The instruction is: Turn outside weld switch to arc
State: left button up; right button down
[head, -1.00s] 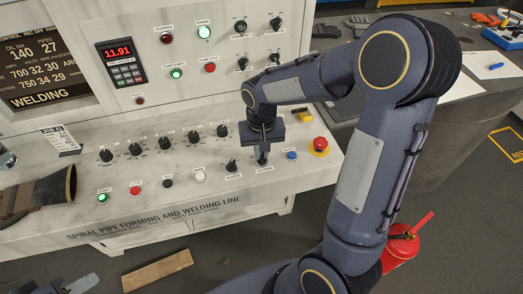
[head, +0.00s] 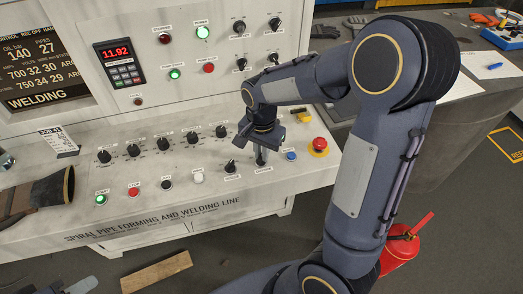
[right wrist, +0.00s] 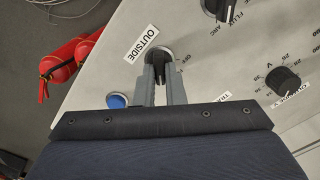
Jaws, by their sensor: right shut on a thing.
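My left gripper is not in view.
A similar switch (head: 232,166) with an "ARC" mark stands just left. A blue button (head: 291,155) and a red emergency stop (head: 319,145) are close on the right. Several black dials line the console (head: 300,180). A red extinguisher (head: 402,246) stands on the floor.

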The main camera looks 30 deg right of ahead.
dwell(0.3)
jog(key=c, duration=1.5)
grip_release()
notch_tip(320, 180, up, 8)
jog(key=shift+f, duration=0.1)
jog(key=s+a+r+n+t+y, duration=0.1)
jog(key=s+a+n+t+y, duration=0.1)
jog(key=s+n, duration=0.3)
jog(key=s+a+r+n+t+y, duration=0.1)
jog(key=s+n, duration=0.4)
jog(key=s, duration=0.7)
jog(key=a+t, duration=0.1)
jog(key=t, duration=0.1)
jog(key=shift+s+a+r+t+y, duration=0.15)
jog(key=shift+s+a+t+y, duration=0.15)
jog(key=shift+s+y, duration=0.1)
